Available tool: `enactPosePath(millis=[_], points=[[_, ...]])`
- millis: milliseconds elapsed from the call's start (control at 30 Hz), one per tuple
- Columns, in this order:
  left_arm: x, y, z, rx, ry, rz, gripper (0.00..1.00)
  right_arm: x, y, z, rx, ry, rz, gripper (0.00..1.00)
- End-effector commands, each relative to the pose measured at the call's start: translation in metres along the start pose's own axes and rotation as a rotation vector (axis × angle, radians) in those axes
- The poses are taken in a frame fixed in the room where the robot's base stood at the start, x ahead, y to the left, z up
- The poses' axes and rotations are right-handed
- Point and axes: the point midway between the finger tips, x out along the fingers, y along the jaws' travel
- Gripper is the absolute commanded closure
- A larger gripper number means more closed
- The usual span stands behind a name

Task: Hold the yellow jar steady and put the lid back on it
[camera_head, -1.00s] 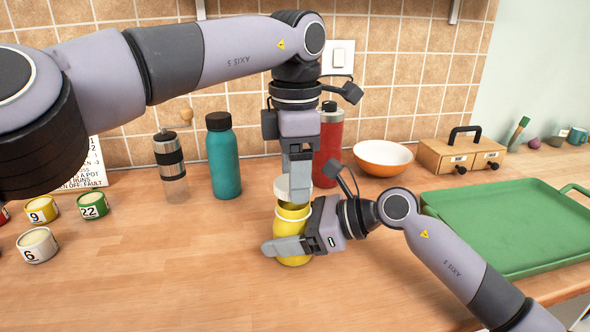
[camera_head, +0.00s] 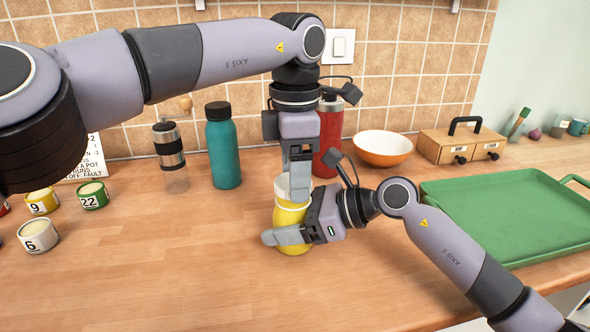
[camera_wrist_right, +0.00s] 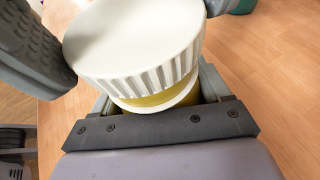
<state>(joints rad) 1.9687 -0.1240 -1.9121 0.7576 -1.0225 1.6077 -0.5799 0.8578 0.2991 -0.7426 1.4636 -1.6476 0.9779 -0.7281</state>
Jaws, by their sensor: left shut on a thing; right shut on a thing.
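The yellow jar (camera_head: 291,218), with a pale ring around its upper part, stands upright on the wooden counter. My right gripper (camera_head: 297,233) is shut around its body from the right. My left gripper (camera_head: 300,192) comes down from above and is shut on the white lid (camera_head: 280,185). In the right wrist view the lid (camera_wrist_right: 138,42) has a smooth top and ribbed side and sits over the jar's mouth. A thin yellow band of jar (camera_wrist_right: 155,100) shows below it. I cannot tell whether the lid is seated or threaded. The left fingers hide part of it.
A red bottle (camera_head: 329,140) and an orange bowl (camera_head: 382,150) are behind. A green tray (camera_head: 510,215) lies right; small numbered tins (camera_head: 39,235) sit left. The front counter is clear.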

Motion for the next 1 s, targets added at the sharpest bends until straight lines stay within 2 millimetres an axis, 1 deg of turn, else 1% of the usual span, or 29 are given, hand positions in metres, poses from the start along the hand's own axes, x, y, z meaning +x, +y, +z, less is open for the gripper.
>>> enactPosePath(millis=[567,600,700,767,867,1000], points=[[0.011,0.000,0.000,0.001,0.001,-0.001,0.61,0.000,0.000,0.000,0.000,0.000,0.000,0.79],[0.012,0.000,0.000,0.001,0.001,-0.001,0.61,0.000,0.000,0.000,0.000,0.000,0.000,1.00],[0.011,0.000,0.000,0.018,0.000,-0.001,0.61,0.000,0.000,0.000,0.000,0.000,0.000,1.00],[0.012,-0.001,0.000,0.059,-0.001,-0.002,0.61,0.000,0.000,0.000,0.000,0.000,0.000,1.00],[0.012,-0.001,0.001,0.185,-0.002,-0.002,0.61,0.000,0.000,0.000,0.000,0.000,0.000,1.00],[0.012,-0.002,0.000,0.423,-0.003,-0.003,0.61,0.000,0.000,0.000,0.000,0.000,0.000,1.00]])
